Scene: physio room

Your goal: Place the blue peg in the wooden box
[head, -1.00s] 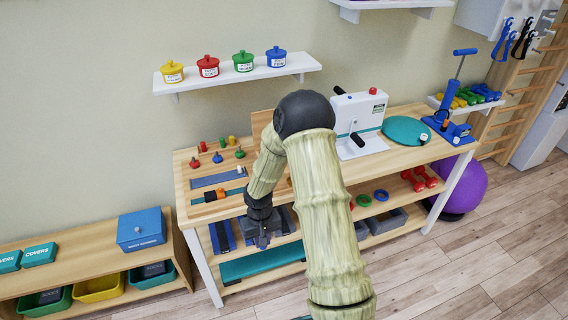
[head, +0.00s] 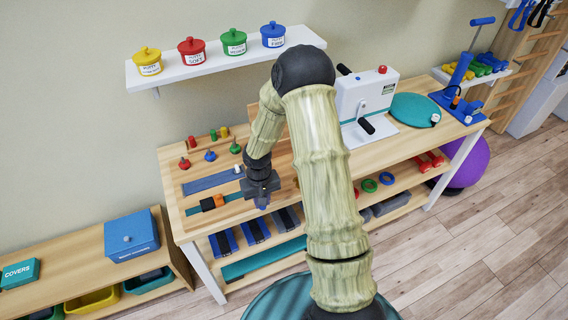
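An upright wooden panel (head: 253,114) shows beside my arm at the table's back. It may be part of the wooden box, which my arm mostly hides. My gripper (head: 262,200) points down near the table's front edge, right of and nearer than the blue peg. Its fingers are small and dark, and a bluish patch shows at their tip. I cannot tell whether they are apart or hold anything.
Several short coloured cylinders stand behind the pegs. A strip with an orange block (head: 219,200) lies left of my gripper. A white crank machine (head: 365,100) and a teal disc (head: 415,109) stand to the right. A shelf with lidded pots (head: 190,50) hangs above.

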